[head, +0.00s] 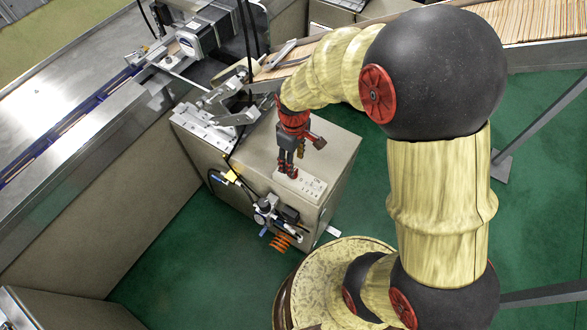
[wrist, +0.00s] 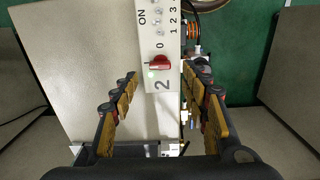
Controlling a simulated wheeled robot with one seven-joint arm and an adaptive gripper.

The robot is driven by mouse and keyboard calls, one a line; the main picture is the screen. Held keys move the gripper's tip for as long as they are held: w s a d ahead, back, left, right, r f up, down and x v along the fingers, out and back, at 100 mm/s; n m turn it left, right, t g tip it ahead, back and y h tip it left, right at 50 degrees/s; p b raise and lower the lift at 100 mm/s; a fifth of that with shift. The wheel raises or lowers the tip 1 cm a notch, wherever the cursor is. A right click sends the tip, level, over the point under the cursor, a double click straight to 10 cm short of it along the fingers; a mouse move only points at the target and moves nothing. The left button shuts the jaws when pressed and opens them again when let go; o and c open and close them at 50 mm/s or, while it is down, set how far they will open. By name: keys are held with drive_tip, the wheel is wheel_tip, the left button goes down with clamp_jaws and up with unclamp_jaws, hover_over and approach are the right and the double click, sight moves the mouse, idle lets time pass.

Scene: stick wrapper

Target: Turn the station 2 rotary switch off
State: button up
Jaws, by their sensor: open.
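The station 2 rotary switch (wrist: 159,63) is a red knob on a white control panel (wrist: 163,100), just above a printed "2". A white pointer mark and a small greenish light show beside the knob; I cannot tell its exact setting. In the wrist view my gripper (wrist: 163,78) is open, with one finger on each side of the panel and the knob between and slightly beyond the tips. In the head view my gripper (head: 287,172) points down over the panel (head: 304,186) on the beige cabinet top. There the knob is hidden, and contact cannot be told.
The beige cabinet (head: 345,150) carries the panel near its front edge. A pneumatic unit (head: 268,210) with an orange coiled hose (head: 280,242) hangs on its front. Metal linkages (head: 232,108) and a stick-filled chute (head: 530,20) stand behind. Green floor lies to the right.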

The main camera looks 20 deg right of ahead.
wheel_tip(320, 180, down, 6)
drive_tip(key=shift+r+b, duration=0.25)
drive_tip(key=shift+b, duration=0.45)
drive_tip(key=shift+c, duration=1.3)
drive_tip(key=c, duration=0.8)
drive_tip(key=shift+c, duration=0.3)
